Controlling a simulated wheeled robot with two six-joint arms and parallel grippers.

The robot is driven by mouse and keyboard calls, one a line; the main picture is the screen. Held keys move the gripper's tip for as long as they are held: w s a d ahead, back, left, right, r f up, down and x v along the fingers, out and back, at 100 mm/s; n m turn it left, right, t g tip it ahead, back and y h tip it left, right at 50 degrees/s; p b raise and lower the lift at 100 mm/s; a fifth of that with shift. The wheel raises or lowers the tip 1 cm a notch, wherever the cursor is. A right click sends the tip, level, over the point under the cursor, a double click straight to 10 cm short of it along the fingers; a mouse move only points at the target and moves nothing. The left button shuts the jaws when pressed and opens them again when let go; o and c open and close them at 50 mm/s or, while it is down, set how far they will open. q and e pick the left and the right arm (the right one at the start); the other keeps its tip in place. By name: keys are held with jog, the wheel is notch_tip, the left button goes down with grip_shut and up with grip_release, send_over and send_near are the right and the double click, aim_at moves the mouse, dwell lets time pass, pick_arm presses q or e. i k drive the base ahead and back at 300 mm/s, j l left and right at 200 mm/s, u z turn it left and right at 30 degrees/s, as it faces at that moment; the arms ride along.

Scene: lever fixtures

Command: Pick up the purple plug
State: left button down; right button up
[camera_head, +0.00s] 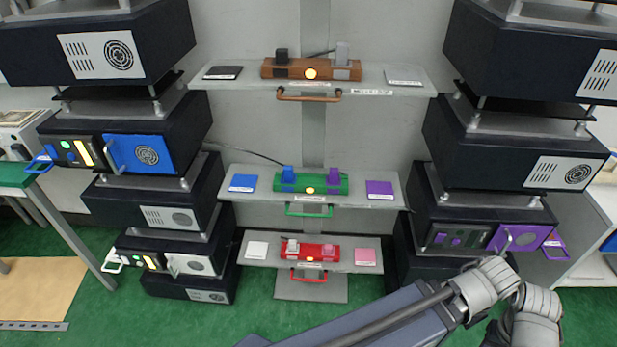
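The purple plug (334,175) stands upright in the right part of the green power strip (311,188) on the middle shelf. A blue plug (287,173) stands in the left part of the same strip, and a round yellow light shows between them on its front. A flat purple square (380,189) lies on the shelf to the right of the strip, and a flat blue square (243,183) lies to the left. Neither gripper is in view. Only links of one of my arms show at the bottom right, well below the plug.
A brown strip (311,68) with black and grey plugs is on the shelf above. A red strip (310,253) with white and pink plugs is below. A green handle (309,210) sticks out under the middle shelf.

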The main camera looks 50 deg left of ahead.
aim_at(334, 172)
jog(key=u, duration=1.45)
jog(key=l+z, duration=0.15)
jog(key=l, duration=0.25)
jog(key=i+l+z, duration=0.15)
jog(key=l, duration=0.25)
jog(key=l+z, duration=0.15)
jog(key=l, duration=0.25)
jog(key=i, duration=0.05)
